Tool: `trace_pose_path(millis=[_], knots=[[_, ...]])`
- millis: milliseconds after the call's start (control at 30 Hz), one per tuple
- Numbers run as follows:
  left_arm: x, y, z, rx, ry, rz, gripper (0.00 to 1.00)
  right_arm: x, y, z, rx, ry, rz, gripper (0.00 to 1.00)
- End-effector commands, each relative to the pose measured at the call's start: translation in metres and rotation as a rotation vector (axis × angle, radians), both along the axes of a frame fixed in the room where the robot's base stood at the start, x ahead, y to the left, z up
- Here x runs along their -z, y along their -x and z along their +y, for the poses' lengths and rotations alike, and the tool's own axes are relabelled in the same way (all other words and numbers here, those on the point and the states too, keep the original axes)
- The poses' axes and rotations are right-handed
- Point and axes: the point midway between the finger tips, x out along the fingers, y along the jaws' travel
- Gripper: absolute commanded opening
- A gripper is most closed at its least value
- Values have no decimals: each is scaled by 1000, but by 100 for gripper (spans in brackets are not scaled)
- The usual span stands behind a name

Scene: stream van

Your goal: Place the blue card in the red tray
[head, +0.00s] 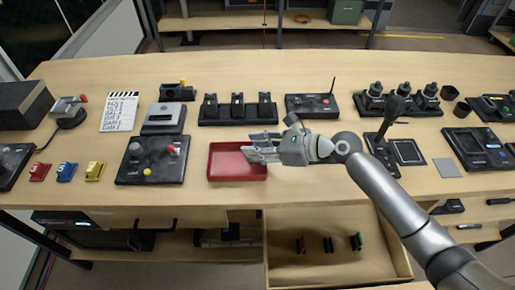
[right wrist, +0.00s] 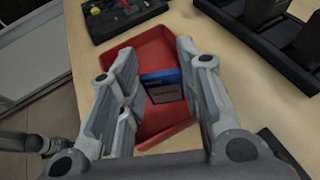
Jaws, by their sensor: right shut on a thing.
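The red tray (head: 228,171) lies on the long wooden table, near its front edge in the middle of the head view. It also shows in the right wrist view (right wrist: 160,45). My right gripper (head: 250,152) is over the right part of the tray. In the right wrist view, my right gripper (right wrist: 158,75) is shut on the blue card (right wrist: 163,86), with the tray behind the card. I cannot make out the card in the head view, where the fingers cover that spot. My left gripper is not in view.
A control box with a yellow knob (head: 152,160) stands left of the tray. Small red, blue and yellow items (head: 67,171) lie farther left. Black charger-like docks (head: 237,108) stand behind the tray. An open drawer (head: 335,255) below holds several small items.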

Motion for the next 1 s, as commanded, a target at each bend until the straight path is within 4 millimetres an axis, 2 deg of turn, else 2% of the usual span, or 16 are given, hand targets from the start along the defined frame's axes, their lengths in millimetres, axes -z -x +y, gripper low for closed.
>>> trace_pose_path(millis=[100, 467, 500, 667, 1000], knots=[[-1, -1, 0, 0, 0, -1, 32, 10, 0, 0, 1, -2, 1, 19], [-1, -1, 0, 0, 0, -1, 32, 14, 0, 0, 0, -2, 0, 19], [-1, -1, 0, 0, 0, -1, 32, 14, 0, 0, 0, -2, -1, 35], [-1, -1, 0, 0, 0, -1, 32, 14, 0, 0, 0, -2, -1, 54], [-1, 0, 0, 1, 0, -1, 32, 12, 0, 0, 0, -1, -3, 54]])
